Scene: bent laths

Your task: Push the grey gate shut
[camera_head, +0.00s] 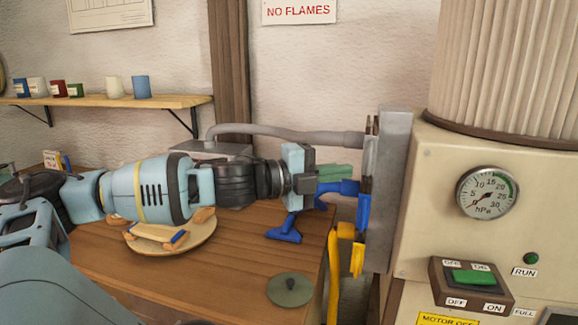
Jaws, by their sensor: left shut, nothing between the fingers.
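The grey gate (390,190) is an upright panel seen nearly edge-on, at the left side of the cream machine. I cannot tell from this view how far it stands open. My left gripper (325,185) points right, just left of the gate, with its fingers shut and empty. Blue and green parts around the fingertips make their outline hard to read. I cannot tell whether the tips touch the gate or the blue part (363,210) on its edge. My right gripper is not in view.
A grey pipe (290,132) runs above my gripper towards the gate. The wooden table (220,250) below holds a round board (190,243), a blue tool (284,235) and a green disc (290,290). A yellow part (341,265) stands at its right edge. The machine carries a gauge (487,193).

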